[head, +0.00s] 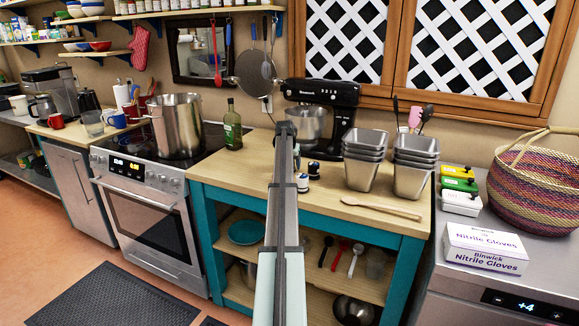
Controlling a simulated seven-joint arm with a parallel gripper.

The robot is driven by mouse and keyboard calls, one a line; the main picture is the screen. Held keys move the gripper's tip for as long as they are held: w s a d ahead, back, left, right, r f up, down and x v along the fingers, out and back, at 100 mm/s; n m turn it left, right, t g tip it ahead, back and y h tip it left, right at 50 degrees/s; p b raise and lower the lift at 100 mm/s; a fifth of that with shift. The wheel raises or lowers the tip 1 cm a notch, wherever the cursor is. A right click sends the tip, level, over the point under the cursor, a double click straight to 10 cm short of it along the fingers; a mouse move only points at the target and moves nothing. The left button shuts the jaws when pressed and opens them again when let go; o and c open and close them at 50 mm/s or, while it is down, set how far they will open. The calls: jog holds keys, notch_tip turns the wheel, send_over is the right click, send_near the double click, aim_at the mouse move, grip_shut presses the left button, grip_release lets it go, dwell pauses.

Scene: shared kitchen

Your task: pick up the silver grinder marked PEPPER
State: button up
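Two small dark-and-pale items stand on the wooden counter, close to the right side of my arm: one (314,170) in front of the mixer and one (302,184) slightly nearer, partly covered by the arm. They are too small to read any marking, so I cannot tell whether either is the silver grinder marked PEPPER. My arm rises from the bottom middle and reaches over the counter. I cannot make out my gripper's fingers; they seem hidden behind the arm.
A black stand mixer (325,105) stands behind the small items. Stacked metal pans (362,172) and a wooden spoon (382,207) are to the right. A green bottle (232,128) and a large pot (178,128) on the stove are to the left. Counter between bottle and arm is clear.

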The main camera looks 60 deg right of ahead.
jog(key=c, duration=1.1)
